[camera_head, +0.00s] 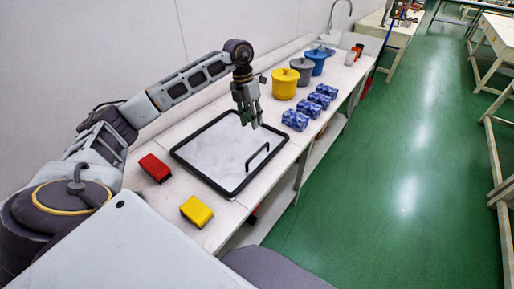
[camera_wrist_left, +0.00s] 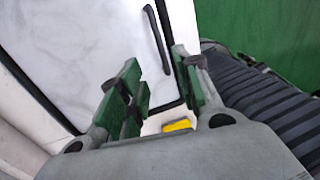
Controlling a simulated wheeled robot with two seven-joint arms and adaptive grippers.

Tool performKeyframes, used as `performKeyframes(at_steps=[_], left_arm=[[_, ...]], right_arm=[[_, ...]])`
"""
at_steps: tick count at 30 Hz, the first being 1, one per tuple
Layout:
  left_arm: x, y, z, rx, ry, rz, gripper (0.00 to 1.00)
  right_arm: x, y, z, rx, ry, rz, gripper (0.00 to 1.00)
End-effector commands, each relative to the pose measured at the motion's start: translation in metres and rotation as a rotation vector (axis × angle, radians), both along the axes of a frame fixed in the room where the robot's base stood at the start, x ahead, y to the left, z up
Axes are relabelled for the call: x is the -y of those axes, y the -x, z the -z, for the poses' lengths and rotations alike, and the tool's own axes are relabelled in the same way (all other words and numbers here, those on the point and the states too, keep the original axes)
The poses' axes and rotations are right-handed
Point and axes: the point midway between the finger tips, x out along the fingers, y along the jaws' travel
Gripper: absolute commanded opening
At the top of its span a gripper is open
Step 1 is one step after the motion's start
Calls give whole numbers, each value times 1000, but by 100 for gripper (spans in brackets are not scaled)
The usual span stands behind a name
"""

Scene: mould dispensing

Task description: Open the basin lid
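The basin lid (camera_head: 215,150) is a white marbled panel with a black frame, lying flat in the bench top. A black bar handle (camera_head: 257,158) stands near its right front edge. My left gripper (camera_head: 249,124) hangs fingers down above the lid's far right part, apart from the handle. In the left wrist view, the lid (camera_wrist_left: 88,50) fills the upper left and the handle (camera_wrist_left: 158,40) shows beyond the gap between the fingers. The left gripper (camera_wrist_left: 157,82) is open with nothing between its fingers. My right gripper is in neither view.
Red (camera_head: 155,167) and yellow (camera_head: 197,211) blocks lie at the lid's near side. Several blue patterned items (camera_head: 309,108) and yellow (camera_head: 285,84), grey (camera_head: 302,71) and blue (camera_head: 316,62) lidded pots stand beyond it. A wall (camera_head: 100,45) runs along the left; green floor (camera_head: 390,180) is open.

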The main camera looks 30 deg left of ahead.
Motion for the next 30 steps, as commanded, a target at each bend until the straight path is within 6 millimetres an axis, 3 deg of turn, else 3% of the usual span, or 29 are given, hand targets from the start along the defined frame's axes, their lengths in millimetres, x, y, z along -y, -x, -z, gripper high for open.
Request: performKeyframes(at_steps=[16, 30], left_arm=[[13, 2, 64, -2, 1, 1, 34], [24, 2, 118, -1, 1, 0, 34]], right_arm=[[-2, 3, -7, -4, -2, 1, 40], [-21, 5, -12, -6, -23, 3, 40]])
